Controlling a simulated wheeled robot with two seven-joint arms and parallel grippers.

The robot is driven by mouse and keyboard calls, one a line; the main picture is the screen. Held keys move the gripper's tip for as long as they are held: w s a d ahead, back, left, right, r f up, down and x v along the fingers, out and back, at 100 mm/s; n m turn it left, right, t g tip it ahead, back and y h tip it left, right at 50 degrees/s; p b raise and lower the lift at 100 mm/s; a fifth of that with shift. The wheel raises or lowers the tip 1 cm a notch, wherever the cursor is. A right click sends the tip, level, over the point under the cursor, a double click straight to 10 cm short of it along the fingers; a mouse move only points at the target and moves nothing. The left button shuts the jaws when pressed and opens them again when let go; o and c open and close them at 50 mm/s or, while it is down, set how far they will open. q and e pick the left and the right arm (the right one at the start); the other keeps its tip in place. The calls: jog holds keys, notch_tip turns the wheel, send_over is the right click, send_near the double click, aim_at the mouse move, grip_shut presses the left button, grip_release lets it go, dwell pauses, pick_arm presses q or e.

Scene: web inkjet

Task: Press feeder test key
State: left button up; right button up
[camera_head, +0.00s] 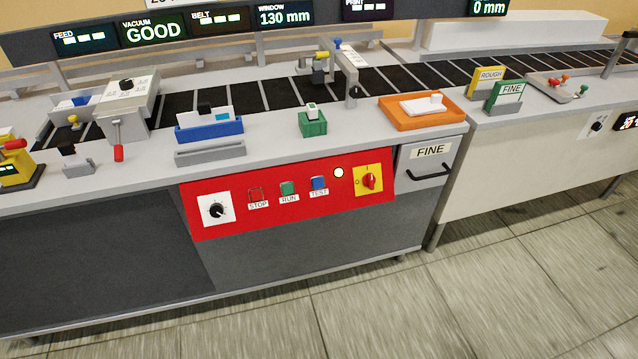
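The blue TEST key (319,184) sits on the red control panel (235,222) at the front of the machine, in the head view. Its white label below reads TEST. The green RUN key (287,188) is just left of it, and the STOP key (257,195) is further left. A lit round lamp (338,172) and a red rotary switch (371,181) on a yellow plate are to its right. A black dial (216,210) is at the panel's left end. Neither of my grippers shows in this view.
Above the panel, the worktop holds a blue card holder (208,130), a green box (312,124) and an orange tray (418,121). A drawer marked FINE (429,162) is right of the panel. The tiled floor (420,310) in front is clear.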

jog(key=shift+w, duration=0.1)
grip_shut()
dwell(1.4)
